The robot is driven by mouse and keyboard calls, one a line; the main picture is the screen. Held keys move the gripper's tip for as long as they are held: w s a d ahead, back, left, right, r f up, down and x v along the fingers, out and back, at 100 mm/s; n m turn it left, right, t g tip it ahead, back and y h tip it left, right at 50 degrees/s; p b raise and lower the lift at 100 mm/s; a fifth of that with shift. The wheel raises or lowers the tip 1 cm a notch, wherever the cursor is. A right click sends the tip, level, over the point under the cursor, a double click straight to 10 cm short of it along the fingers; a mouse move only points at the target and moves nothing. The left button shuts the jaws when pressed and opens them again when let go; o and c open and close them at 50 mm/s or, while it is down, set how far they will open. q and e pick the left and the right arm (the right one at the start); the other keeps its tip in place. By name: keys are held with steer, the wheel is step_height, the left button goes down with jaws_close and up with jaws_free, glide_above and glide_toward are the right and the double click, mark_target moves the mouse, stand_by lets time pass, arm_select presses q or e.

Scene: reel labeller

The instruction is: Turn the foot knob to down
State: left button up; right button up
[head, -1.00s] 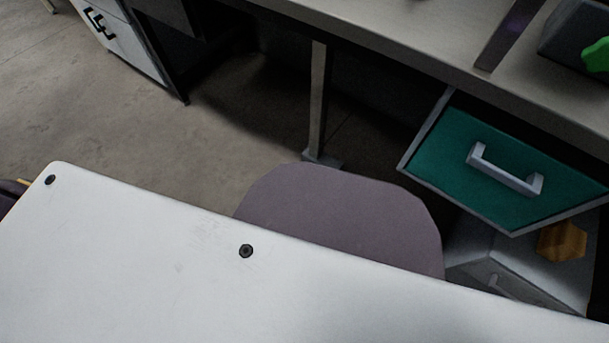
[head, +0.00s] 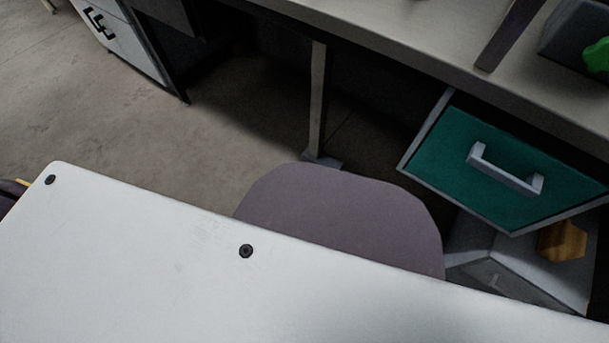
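An orange-yellow faceted knob (head: 562,241) shows at the lower right in the head view, below the teal drawer. It is on or against a grey box-like part (head: 530,262) low down; I take it to be the foot knob. No mark on it can be read, so I cannot tell which setting it points to. The lower part of the grey box is cut off by a white surface in front. Neither of my grippers is in view.
A teal drawer front (head: 500,155) with a grey handle (head: 505,170) sits above the knob, under a grey bench top (head: 420,45). A bench leg (head: 317,100) stands left of it. A white cabinet (head: 125,40) is at the far upper left.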

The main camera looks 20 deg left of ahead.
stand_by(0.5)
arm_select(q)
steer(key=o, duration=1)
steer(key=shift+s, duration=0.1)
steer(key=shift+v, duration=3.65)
